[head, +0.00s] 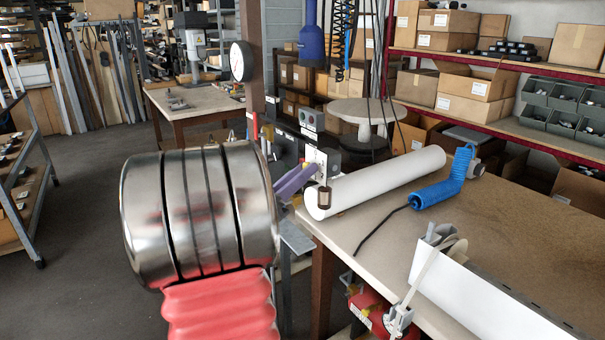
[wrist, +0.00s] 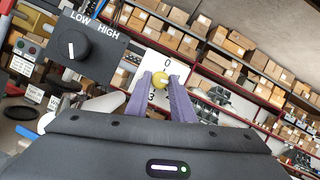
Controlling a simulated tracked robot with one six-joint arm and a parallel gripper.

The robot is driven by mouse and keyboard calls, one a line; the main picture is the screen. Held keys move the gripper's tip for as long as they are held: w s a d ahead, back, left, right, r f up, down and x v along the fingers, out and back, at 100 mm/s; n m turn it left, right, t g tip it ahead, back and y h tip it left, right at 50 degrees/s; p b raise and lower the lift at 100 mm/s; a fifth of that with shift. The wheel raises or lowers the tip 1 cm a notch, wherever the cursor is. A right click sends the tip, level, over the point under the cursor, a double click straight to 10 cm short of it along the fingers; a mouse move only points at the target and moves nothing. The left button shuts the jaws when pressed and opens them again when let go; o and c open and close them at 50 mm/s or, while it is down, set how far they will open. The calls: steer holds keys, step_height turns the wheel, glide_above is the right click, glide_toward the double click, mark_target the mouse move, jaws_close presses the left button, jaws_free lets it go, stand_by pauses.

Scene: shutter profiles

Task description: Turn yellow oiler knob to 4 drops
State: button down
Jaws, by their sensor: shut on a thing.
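The yellow oiler knob (wrist: 158,80) shows in the wrist view, in front of a white dial plate (wrist: 152,59). A 0 is readable above the knob and a 3 below left of it; the other marks are hidden or too small. A pale mark shows on the knob, but I cannot tell which number it points to. My gripper (wrist: 160,82) has its two purple fingers on either side of the knob, shut on it. In the head view, my purple gripper (head: 296,182) reaches the white plate (head: 322,158); the knob is not discernible there.
A black LOW/HIGH selector box (wrist: 77,50) is left of the knob in the wrist view. In the head view, a brownish oiler cup (head: 324,197) hangs beside the gripper. A white roll (head: 385,180) and a blue coiled hose (head: 440,188) lie on the bench (head: 500,225).

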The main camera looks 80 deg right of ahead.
steer(key=shift+w+d+r+n+t+y, duration=0.15)
steer(key=shift+n+y, duration=1.5)
steer(key=shift+n, duration=4.1)
steer(key=shift+r+n+t+y, duration=0.25)
steer(key=shift+n+y, duration=1.45)
steer(key=shift+n, duration=4.1)
steer(key=shift+w+d+r+n+t+y, duration=0.15)
steer(key=shift+n+y, duration=1.5)
steer(key=shift+n, duration=4.1)
steer(key=shift+s+a, duration=0.1)
steer(key=shift+r, duration=0.1)
steer(key=c, duration=1.5)
jaws_free()
steer(key=shift+c, duration=0.2)
steer(key=shift+r, duration=0.1)
